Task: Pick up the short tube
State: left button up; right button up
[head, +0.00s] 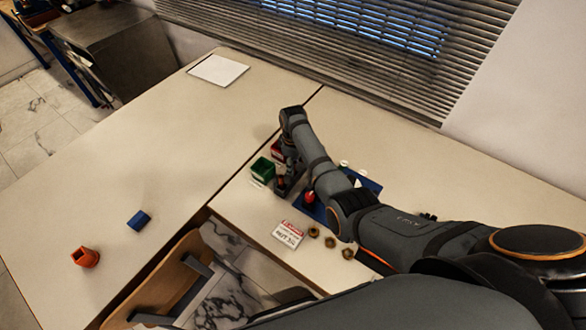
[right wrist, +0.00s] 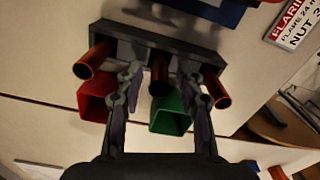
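Three copper tubes stand in a dark rack (right wrist: 135,42) in the right wrist view: a left tube (right wrist: 92,62), a middle tube (right wrist: 160,78) and a right tube (right wrist: 217,92). I cannot tell for sure which is the short one, as they are seen nearly end-on. My right gripper (right wrist: 162,88) is open, its fingers on either side of the middle tube, with no clear contact. In the head view the right gripper (head: 282,184) is beside the green bin, and my arm hides most of the rack. My left gripper is not in view.
A green bin (head: 262,169) and a red bin (head: 277,148) stand close to the gripper. A blue plate (head: 368,184) with a red part (head: 309,197), a sign (head: 289,234) and brass nuts (head: 330,242) are nearby. The left table holds a blue block (head: 138,220) and an orange holder (head: 85,257).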

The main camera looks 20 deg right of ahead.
grip_shut()
notch_tip(320, 180, up, 10)
jog(key=shift+r+b, duration=0.1)
jog(key=shift+b, duration=0.4)
